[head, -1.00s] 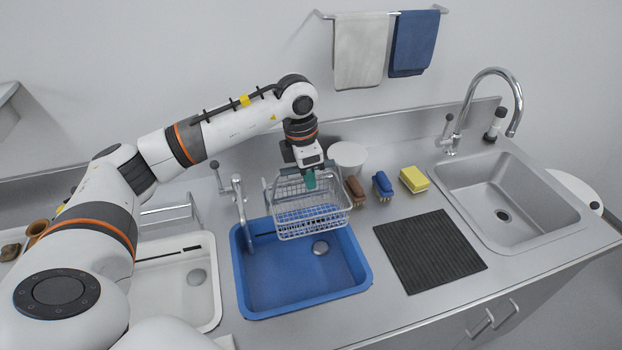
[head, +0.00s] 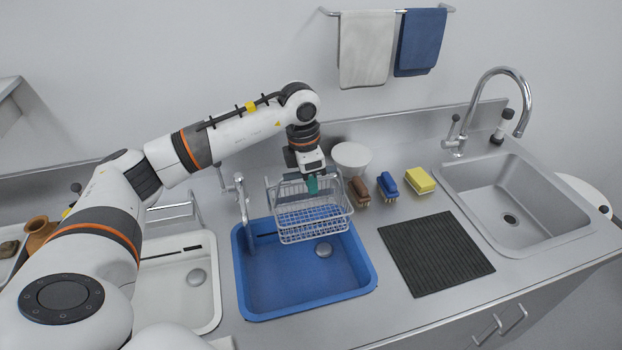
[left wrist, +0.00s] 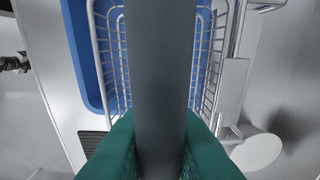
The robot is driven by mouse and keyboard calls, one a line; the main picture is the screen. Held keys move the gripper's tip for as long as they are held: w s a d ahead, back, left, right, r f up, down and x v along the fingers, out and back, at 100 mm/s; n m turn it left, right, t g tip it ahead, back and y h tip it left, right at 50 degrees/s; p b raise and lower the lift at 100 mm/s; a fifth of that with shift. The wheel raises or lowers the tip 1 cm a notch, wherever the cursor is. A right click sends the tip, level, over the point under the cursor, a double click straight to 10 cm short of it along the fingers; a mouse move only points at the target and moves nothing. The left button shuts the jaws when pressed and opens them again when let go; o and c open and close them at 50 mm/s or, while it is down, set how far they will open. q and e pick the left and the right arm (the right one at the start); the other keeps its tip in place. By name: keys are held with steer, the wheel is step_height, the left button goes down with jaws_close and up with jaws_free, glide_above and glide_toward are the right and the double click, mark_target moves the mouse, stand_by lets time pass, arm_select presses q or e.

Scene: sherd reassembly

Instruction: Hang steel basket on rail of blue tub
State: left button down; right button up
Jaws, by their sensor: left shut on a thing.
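The steel basket (head: 311,222) is a wire basket over the back right part of the blue tub (head: 262,300). My left gripper (head: 312,186), with green fingertips, is shut on the basket's grey handle bar. In the left wrist view the green fingers (left wrist: 160,150) close on the thick grey bar (left wrist: 160,60), with the basket's wire sides (left wrist: 104,50) on both sides and the blue tub (left wrist: 84,50) below. The basket looks about level. I cannot tell whether it touches the tub's rim. My right gripper is not in view.
A white tub (head: 170,300) is left of the blue one. A faucet (head: 242,198) stands behind the tubs. A white bowl (head: 351,157), brown brush (head: 360,190), blue brush (head: 388,185) and yellow sponge (head: 420,180) are to the right, with a black mat (head: 436,253) and steel sink (head: 515,205) beyond.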

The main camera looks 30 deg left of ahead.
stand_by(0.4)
arm_select(q)
steer(key=c, duration=1.3)
jaws_free()
steer(key=shift+r, duration=0.1)
steer(key=shift+r, duration=0.35)
steer(key=r+b, duration=0.1)
steer(key=r, duration=0.2)
steer(key=r+b, duration=0.1)
steer(key=r, duration=0.3)
steer(key=s+a+r, duration=0.1)
steer(key=r, duration=0.3)
steer(key=shift+b, duration=0.4)
